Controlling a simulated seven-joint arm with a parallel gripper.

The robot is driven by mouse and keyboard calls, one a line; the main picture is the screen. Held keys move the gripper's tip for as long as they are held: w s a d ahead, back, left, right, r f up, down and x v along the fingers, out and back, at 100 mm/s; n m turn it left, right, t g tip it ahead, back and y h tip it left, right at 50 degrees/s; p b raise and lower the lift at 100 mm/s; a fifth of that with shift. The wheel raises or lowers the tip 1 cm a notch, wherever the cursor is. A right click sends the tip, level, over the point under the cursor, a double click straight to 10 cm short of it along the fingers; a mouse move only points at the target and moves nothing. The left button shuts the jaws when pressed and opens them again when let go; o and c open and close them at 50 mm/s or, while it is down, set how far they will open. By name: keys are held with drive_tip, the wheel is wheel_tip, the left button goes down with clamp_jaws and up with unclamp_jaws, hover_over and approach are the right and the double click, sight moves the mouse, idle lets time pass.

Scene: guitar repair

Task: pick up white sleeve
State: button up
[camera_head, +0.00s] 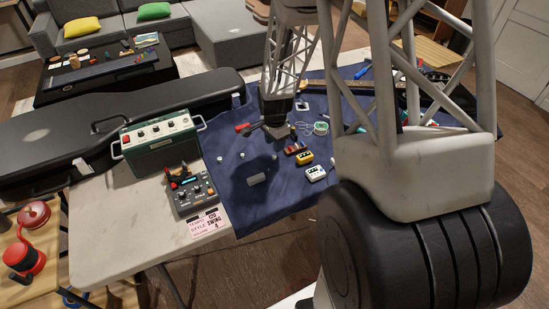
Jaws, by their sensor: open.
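A small white square item (303,106) with a dark centre lies flat on the dark blue cloth (232,187), right of my gripper; it may be the white sleeve, but it is too small to be sure. My arm hides part of the cloth and table.
A black guitar case (60,140) lies behind. The table's front-left corner (120,240) is clear.

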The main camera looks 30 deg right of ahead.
sight(274, 156)
drive_tip(key=shift+f, duration=0.6)
drive_tip(key=shift+f, duration=0.1)
drive_tip(key=shift+f, duration=2.55)
drive_tip(key=shift+c, duration=0.4)
clamp_jaws()
